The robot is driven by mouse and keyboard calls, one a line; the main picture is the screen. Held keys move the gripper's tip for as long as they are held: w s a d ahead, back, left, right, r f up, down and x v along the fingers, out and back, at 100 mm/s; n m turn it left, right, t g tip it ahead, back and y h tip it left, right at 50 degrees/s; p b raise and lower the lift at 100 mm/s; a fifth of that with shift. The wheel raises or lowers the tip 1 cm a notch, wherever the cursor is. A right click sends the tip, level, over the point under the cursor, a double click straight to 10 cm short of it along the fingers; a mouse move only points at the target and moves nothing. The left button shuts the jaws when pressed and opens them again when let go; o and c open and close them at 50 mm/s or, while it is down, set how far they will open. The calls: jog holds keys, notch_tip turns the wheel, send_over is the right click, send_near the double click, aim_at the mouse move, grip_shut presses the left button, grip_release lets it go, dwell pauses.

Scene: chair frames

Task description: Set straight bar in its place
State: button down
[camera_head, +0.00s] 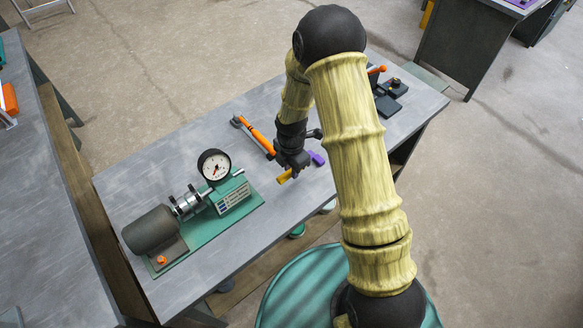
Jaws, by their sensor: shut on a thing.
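My gripper (293,168) is low over the middle of the grey workbench (135,185), shut on a small piece with a yellow end (285,177). This end sticks out at the lower left of the jaws. A purple piece (317,158) shows just right of the jaws. I cannot tell whether the yellow and purple parts are one bar, or which part is the straight bar. The jaws hide the middle. A green-based rig (240,208) stands left of my gripper, with a dial gauge (214,165), a grey motor (152,230) and a metal coupling between them.
An orange-handled tool (258,137) lies on the bench just behind and left of my gripper. Black devices (390,92) stand at the bench's right end. Another bench (45,200) runs along the left. Bare bench top lies between the rig and the orange tool.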

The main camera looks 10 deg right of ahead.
jog(key=shift+r+p, duration=2.95)
jog(key=shift+r, duration=1.15)
jog(key=shift+d+f+m, duration=0.25)
jog(key=shift+f+m, duration=0.05)
jog(key=shift+m, duration=0.5)
jog(key=d+f+m, duration=0.3)
jog(key=d+m, duration=0.1)
jog(key=m, duration=0.7)
jog(key=d+f+m, duration=0.3)
jog(key=d+m, duration=0.2)
jog(key=m, duration=0.7)
jog(key=shift+d+f, duration=0.2)
jog(key=shift+f, duration=0.05)
jog(key=shift+w, duration=0.15)
